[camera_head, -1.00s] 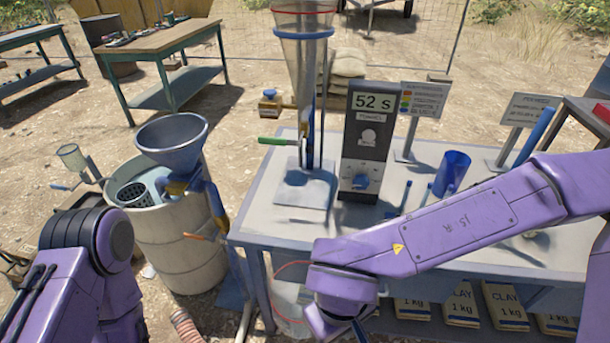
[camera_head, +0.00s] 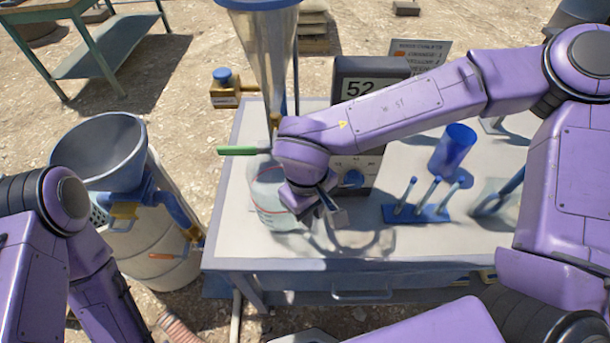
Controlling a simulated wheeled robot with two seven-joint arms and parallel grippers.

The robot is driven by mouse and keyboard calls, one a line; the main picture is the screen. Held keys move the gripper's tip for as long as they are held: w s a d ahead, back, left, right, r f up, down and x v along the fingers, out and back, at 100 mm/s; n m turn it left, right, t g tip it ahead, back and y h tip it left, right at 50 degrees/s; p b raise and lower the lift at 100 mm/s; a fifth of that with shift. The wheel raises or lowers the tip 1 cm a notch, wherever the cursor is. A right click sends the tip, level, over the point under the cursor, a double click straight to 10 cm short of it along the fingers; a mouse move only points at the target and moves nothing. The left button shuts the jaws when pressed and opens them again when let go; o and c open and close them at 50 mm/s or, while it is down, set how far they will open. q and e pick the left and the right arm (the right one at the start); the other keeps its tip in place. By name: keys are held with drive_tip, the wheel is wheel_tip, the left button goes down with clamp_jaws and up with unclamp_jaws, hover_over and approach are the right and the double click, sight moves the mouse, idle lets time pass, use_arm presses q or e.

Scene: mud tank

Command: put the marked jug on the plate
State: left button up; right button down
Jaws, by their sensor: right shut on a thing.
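The marked jug (camera_head: 268,204) is a clear vessel with a red line around it. It is upright at the left part of the table, below the big clear funnel (camera_head: 268,55). My right gripper (camera_head: 322,208) is at the jug's right side and shut on it; the grip itself is partly hidden by my wrist. The plate under the funnel is hidden behind the jug and my right arm. I cannot tell whether the jug touches the surface. My left gripper is not in view; only my left arm shows at the left edge.
A green-handled valve (camera_head: 240,151) sticks out left above the jug. A timer box (camera_head: 357,160) stands behind my right arm. A blue cup (camera_head: 454,148) and a blue rack with rods (camera_head: 415,214) stand to the right. A barrel with a grey funnel (camera_head: 100,150) is left of the table (camera_head: 222,235).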

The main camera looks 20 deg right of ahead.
drive_tip(key=w+d+f+p, duration=0.2)
drive_tip(key=w+f+p, duration=0.1)
drive_tip(key=w, duration=0.6)
drive_tip(key=shift+w+d+f, duration=0.25)
drive_tip(key=shift+d+f, duration=0.05)
drive_tip(key=shift+f, duration=0.05)
drive_tip(key=c, duration=1.1)
unclamp_jaws()
drive_tip(key=shift+f, duration=0.1)
drive_tip(key=r, duration=0.5)
drive_tip(key=r+b, duration=0.1)
drive_tip(key=r, duration=0.1)
drive_tip(key=shift+a+r, duration=0.25)
drive_tip(key=shift+r, duration=0.15)
